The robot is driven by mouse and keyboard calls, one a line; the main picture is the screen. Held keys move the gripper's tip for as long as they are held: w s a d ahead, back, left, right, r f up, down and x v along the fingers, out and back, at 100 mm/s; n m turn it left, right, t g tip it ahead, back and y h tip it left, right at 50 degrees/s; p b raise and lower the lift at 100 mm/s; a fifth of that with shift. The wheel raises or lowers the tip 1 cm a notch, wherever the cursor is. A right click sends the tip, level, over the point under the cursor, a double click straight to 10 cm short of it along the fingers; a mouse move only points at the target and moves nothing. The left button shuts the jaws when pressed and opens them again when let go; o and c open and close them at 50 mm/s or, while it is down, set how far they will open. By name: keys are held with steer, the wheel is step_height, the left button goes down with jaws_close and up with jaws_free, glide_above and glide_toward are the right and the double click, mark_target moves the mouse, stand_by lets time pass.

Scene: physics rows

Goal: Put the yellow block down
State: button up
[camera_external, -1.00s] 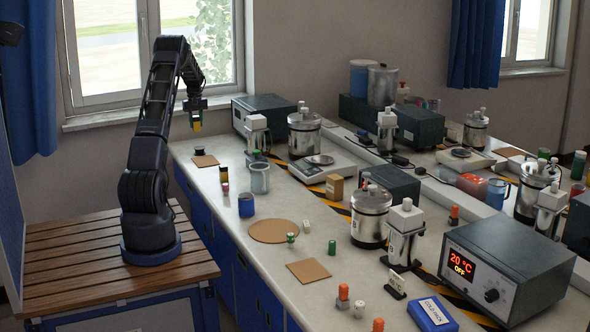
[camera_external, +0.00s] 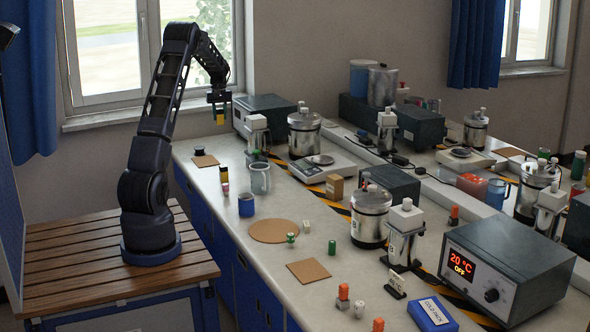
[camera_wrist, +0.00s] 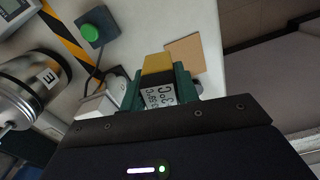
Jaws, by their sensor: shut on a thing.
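My gripper (camera_external: 220,112) is shut on the yellow block (camera_external: 220,119) and holds it in the air above the far left end of the bench (camera_external: 290,215). In the wrist view, the yellow block (camera_wrist: 156,63) sticks out beyond my green-edged gripper fingers (camera_wrist: 158,88). A dark band and a white label with printed characters show below the yellow part, between the fingers. Beyond the block, a flat brown square mat (camera_wrist: 185,54) lies bare on the bench; it also shows in the external view (camera_external: 205,161).
A green button box (camera_wrist: 97,28) and a metal vessel (camera_wrist: 30,85) stand left in the wrist view. A grey box instrument (camera_external: 265,114) stands behind my gripper. A mug (camera_external: 260,178) and a blue jar (camera_external: 246,205) stand nearer. A round brown mat (camera_external: 274,231) is clear.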

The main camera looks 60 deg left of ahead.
steer(key=w+d+m, duration=0.2)
steer(key=w+d, duration=0.2)
steer(key=d, duration=0.8)
steer(key=w+d+m, duration=0.2)
steer(key=w+d, duration=0.2)
steer(key=d, duration=0.9)
steer(key=s+d+f+m, duration=0.1)
steer(key=s+d+m, duration=0.15)
steer(key=d, duration=1.85)
steer(key=shift+m, duration=0.25)
step_height(320, 180, down, 20)
steer(key=shift+w+r, duration=0.1)
steer(key=o, duration=0.6)
steer(key=shift+f, duration=0.2)
steer(key=o, duration=0.4)
steer(key=shift+r, duration=0.1)
